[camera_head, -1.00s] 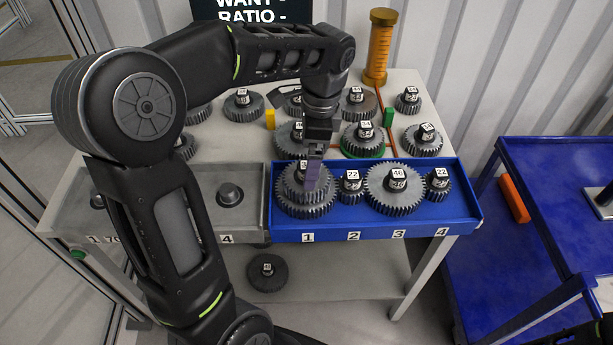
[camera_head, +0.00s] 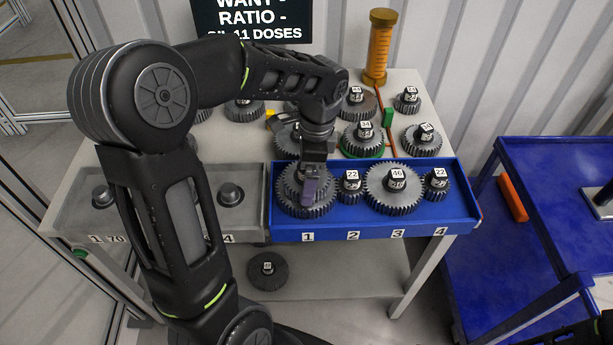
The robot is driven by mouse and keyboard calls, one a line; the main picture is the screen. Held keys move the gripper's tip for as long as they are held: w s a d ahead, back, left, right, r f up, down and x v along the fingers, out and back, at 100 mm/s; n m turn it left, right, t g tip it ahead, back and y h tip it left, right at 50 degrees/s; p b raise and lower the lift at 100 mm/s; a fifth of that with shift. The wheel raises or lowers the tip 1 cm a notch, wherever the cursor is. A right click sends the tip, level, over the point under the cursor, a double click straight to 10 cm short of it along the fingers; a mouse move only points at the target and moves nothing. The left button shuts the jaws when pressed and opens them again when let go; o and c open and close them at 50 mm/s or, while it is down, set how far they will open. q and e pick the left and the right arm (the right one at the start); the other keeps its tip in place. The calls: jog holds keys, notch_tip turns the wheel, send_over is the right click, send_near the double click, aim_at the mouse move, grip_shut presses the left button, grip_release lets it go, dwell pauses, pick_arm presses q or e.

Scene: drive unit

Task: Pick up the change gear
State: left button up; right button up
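Change gears with numbered black hubs stand on the bench and in the blue tray (camera_head: 330,224).
More gears, such as one on a green ring (camera_head: 363,140), stand behind the tray. A grey tray (camera_head: 252,215) with dark hubs is at the left. An amber cylinder (camera_head: 378,50) stands at the back. A blue cart (camera_head: 560,160) is at the right. One gear (camera_head: 267,270) lies on the lower shelf.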

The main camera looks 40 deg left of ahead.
pick_arm(q)
jog(key=shift+c, duration=0.6)
jog(key=shift+r, duration=0.1)
jog(key=c, duration=1.7)
jog(key=shift+r, duration=0.1)
notch_tip(320, 180, up, 10)
jog(key=shift+f+b, duration=0.1)
jog(key=shift+b, duration=0.25)
